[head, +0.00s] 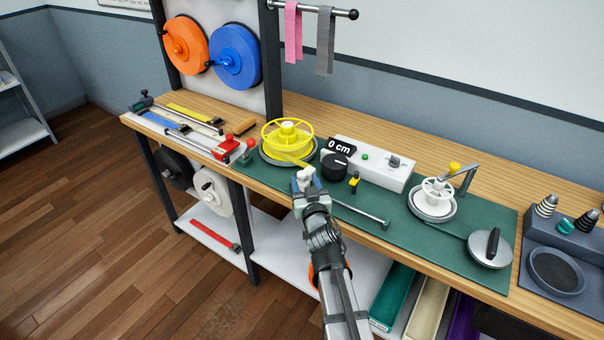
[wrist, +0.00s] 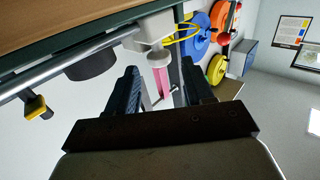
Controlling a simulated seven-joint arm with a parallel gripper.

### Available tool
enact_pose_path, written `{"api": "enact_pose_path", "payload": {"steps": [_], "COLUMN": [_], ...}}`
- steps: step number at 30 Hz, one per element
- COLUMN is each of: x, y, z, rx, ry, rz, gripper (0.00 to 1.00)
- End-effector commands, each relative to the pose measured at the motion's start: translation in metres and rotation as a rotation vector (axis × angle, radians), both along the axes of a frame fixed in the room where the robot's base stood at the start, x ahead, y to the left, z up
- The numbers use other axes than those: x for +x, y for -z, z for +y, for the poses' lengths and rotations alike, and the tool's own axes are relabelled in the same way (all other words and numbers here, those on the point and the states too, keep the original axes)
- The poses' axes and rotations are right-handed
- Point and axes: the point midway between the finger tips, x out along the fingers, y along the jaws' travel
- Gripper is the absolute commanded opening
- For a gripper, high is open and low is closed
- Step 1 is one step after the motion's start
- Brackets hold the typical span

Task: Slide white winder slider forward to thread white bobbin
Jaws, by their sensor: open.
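The white slider (head: 305,175) sits at the left end of a metal rail (head: 358,214) along the green mat's front edge. In the wrist view, the slider's white block (wrist: 150,32) is on the rail, and its round knob (wrist: 158,56) shows ahead between my fingers. My gripper (head: 305,184) is open at the slider, with its fingers on either side of the knob in the wrist view. I cannot tell whether they touch it. The white bobbin (head: 437,190) stands on a round base at the mat's right, apart from my gripper.
A yellow spool (head: 288,135) sits behind the slider. A control box (head: 375,166) with a "0 cm" display and black knob (head: 334,166) stands mid-mat. A metal arm (head: 466,180) reaches by the bobbin. A round weight (head: 489,248) lies at front right.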

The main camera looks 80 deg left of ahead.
Motion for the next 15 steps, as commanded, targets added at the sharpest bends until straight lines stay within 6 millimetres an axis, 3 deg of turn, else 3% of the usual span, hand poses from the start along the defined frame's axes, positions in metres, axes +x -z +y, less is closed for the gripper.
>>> {"api": "enact_pose_path", "payload": {"steps": [1, 6, 15], "x": [0.000, 0.000, 0.000], "y": [0.000, 0.000, 0.000], "z": [0.014, 0.036, 0.045], "rx": [0.000, 0.000, 0.000], "ry": [0.000, 0.000, 0.001], "rz": [0.000, 0.000, 0.000], "gripper": [0.52, 0.52, 0.52]}}
